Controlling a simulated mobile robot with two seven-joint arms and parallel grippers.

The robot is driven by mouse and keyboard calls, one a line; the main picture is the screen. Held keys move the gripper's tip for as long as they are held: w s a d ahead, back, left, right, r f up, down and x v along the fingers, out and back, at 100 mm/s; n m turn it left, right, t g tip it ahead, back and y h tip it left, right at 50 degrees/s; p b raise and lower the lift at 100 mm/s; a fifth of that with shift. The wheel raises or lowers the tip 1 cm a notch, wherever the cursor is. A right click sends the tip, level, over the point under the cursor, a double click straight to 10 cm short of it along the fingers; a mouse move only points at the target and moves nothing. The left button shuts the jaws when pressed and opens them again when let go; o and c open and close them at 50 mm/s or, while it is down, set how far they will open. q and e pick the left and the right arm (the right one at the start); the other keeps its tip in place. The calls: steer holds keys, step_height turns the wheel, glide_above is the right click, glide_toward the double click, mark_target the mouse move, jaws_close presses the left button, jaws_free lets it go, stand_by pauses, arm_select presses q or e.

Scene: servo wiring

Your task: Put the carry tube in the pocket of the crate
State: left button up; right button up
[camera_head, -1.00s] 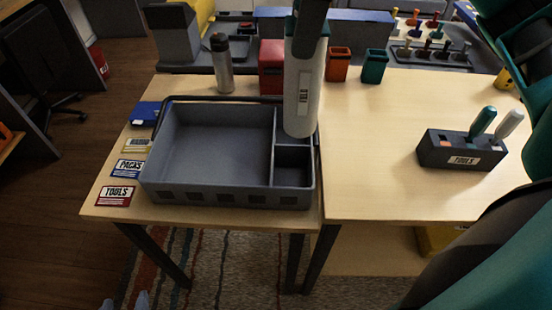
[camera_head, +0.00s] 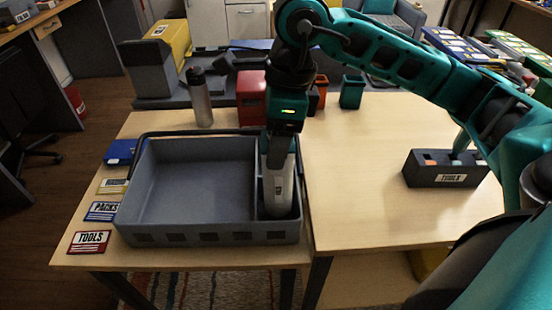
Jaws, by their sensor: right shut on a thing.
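The carry tube (camera_head: 277,192) is pale grey and stands roughly upright at the right side of the grey crate (camera_head: 190,226). Its lower end shows within the small front right pocket of the crate, close behind the front wall. I cannot tell whether it rests on the pocket floor. My right gripper (camera_head: 279,150) comes down from above and is shut on the upper part of the tube, hiding its top. The crate's large left compartment is empty. The rear right compartment is mostly hidden behind the gripper and tube. My left gripper is not in view.
A grey bottle (camera_head: 200,98), a red box (camera_head: 252,98) and a teal cup (camera_head: 351,92) stand behind the crate. A dark tool block (camera_head: 445,168) sits to the right. Label cards, including a TOOLS card (camera_head: 89,241), lie left of the crate. The table between crate and block is clear.

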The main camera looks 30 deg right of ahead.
steer(key=shift+f, duration=2.25)
steer(key=o, duration=1.5)
steer(key=shift+c, duration=0.2)
steer(key=r, duration=0.4)
steer(key=d+r, duration=0.1)
steer(key=r, duration=0.3)
steer(key=s+r, duration=0.1)
steer(key=r, duration=0.3)
steer(key=shift+d, duration=0.25)
